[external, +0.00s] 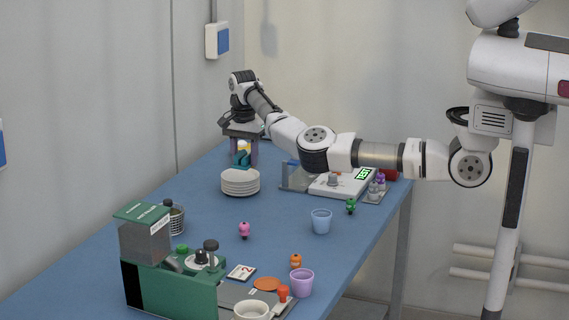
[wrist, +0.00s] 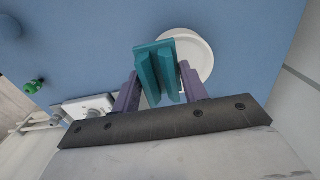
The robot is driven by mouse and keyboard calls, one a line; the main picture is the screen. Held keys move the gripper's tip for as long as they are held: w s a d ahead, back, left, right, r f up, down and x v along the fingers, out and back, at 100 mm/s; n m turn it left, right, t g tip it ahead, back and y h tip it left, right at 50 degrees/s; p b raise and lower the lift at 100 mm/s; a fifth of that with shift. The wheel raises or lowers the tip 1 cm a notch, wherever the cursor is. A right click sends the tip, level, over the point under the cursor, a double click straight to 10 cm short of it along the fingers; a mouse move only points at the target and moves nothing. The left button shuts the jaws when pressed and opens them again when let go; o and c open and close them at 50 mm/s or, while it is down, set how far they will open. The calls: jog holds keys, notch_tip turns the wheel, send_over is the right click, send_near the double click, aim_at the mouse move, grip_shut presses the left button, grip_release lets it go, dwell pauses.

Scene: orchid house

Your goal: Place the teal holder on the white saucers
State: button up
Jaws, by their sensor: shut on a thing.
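The teal holder (external: 241,160) is between the two purple fingers of my gripper (external: 241,155), which points down and is shut on it. In the wrist view the holder (wrist: 154,68) shows ridged sides between the fingers of my gripper (wrist: 160,84). The white saucers (external: 240,184) stand in a stack on the blue table, just below the holder in the external view. In the wrist view the saucers (wrist: 198,55) lie beyond the holder, to its right, partly hidden by it and a finger. The gap between holder and stack is hard to judge.
A white scale (external: 342,184) with a green display stands right of the saucers. A pink figure (external: 244,230), a blue cup (external: 321,221) and a wire basket (external: 175,218) stand nearer the camera. A green machine (external: 165,270) fills the near left. The table around the stack is clear.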

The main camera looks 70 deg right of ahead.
aim_at(245, 169)
jog(key=shift+f+p, duration=0.45)
jog(key=shift+f, duration=1.65)
jog(key=shift+f, duration=0.1)
jog(key=o, duration=1.1)
notch_tip(245, 169, up, 12)
jog(key=shift+r+b, duration=0.15)
jog(key=shift+b, duration=0.95)
